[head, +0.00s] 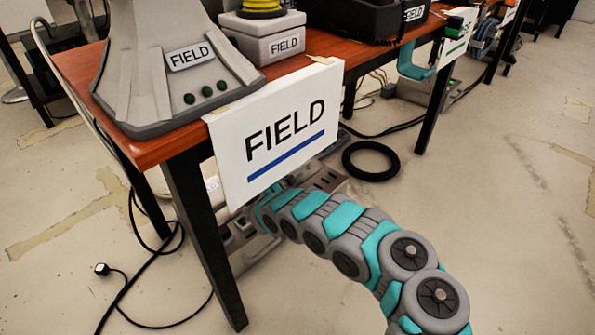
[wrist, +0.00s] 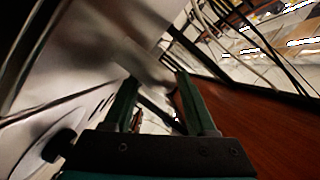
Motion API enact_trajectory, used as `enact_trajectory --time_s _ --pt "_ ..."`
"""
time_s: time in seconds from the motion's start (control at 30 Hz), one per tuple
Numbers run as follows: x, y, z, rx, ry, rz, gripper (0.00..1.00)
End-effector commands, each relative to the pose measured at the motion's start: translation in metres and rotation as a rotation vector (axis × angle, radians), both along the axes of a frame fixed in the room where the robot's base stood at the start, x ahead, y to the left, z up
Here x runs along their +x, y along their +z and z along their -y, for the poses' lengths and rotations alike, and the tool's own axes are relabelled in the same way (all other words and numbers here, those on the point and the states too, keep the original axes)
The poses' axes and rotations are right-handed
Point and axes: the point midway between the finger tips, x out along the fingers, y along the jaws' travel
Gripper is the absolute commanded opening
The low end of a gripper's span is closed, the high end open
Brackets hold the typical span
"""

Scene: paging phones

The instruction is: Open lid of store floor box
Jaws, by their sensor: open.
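My arm (head: 345,235) reaches under the wooden table in the head view, and its end is hidden behind the hanging FIELD sign and the table. In the wrist view my gripper (wrist: 157,80) has two dark green fingers standing apart, with nothing clearly held between them. A pale grey surface with dark slots (wrist: 85,118) lies left of the fingers, close by. A grey floor unit with dark sockets (head: 327,180) shows partly under the table beside my arm. I cannot tell whether it is the store floor box, and no lid is clearly visible.
The FIELD sign (head: 272,130) hangs from the corner of the table (head: 150,150). A black table leg (head: 208,240) stands left of my arm. Cables (head: 150,285) and a black ring (head: 371,161) lie on the floor. A red-brown surface (wrist: 255,130) is close on the wrist view's right.

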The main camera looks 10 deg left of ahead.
Motion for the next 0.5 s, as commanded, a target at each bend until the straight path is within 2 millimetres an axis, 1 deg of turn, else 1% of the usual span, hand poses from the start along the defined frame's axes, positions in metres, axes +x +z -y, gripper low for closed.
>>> enact_trajectory --time_s 0.1,0.2,0.47,0.5 --pt "0.012 -0.003 0.004 0.003 -0.001 0.003 0.57" --pt "0.016 -0.003 0.005 0.002 0.001 0.002 0.57" --pt "0.018 -0.002 0.005 0.0 0.002 0.002 0.57" --pt "0.018 -0.002 0.005 0.0 0.002 0.002 0.55"
